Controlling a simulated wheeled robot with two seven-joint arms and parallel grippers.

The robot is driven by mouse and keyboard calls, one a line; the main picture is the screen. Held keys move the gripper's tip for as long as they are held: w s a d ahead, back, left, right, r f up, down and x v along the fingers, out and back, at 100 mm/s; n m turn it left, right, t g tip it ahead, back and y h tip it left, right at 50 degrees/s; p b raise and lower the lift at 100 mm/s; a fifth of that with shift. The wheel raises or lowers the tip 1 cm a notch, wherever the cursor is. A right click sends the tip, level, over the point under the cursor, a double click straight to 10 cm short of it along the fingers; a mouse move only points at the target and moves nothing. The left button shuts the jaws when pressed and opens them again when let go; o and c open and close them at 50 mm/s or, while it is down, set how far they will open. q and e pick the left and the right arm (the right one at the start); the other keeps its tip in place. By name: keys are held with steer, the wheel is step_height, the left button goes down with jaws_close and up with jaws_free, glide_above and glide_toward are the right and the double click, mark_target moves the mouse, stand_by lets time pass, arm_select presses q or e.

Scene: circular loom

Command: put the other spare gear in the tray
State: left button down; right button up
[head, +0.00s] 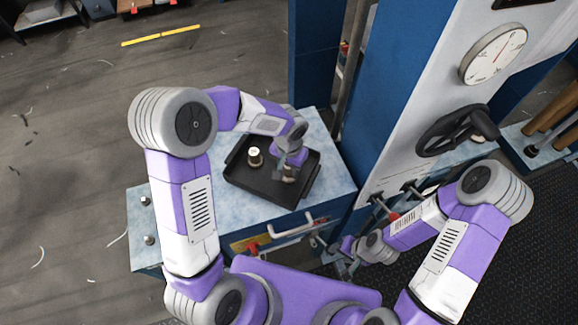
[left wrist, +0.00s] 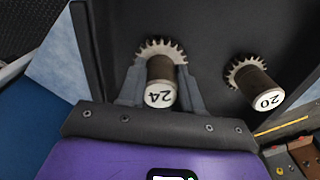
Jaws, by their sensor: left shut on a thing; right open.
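The black tray (head: 245,183) lies on the pale blue bench top. My left gripper (head: 289,168) is over the right part of the tray, shut on a gear with a white end marked 24; this gear (left wrist: 160,85) sits between the fingers in the left wrist view. In the head view, the arm partly hides it. I cannot tell whether it touches the tray floor. The other gear (head: 254,156), marked 20 in the left wrist view (left wrist: 262,88), stands in the tray to the left, apart from my gripper. My right gripper (head: 346,266) is open and low, in front of the machine.
The bench top (head: 328,150) has free room around the tray. A drawer handle (head: 291,227) sticks out below the front edge. The machine panel (head: 432,90) with a gauge (head: 494,54) and a black handwheel (head: 455,130) stands to the right.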

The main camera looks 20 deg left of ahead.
arm_select(q)
steer(key=shift+f+b, duration=0.35)
steer(key=c, duration=0.7)
jaws_free()
step_height(320, 180, up, 8)
steer(key=shift+f, duration=0.15)
